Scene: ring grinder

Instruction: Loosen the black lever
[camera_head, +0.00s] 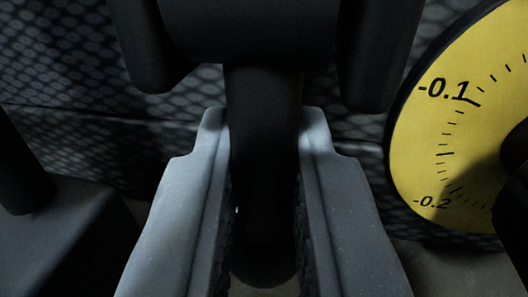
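The black lever (263,140) runs down the middle of the head view as a thick dark rod with a rounded lower end. Its upper end joins a dark horizontal body. My gripper (265,135) has its two grey fingers on either side of the rod, one at its left and one at its right. The dark inner pads lie close against the rod on both sides, and the fingers look closed on it. The lower part of the rod sits in shadow between the fingers.
A yellow dial (437,130) with black marks, reading -0.1 and -0.2, stands close at the right. A dark block (75,235) with an upright post is at the lower left. Dark patterned panels (60,60) fill the background.

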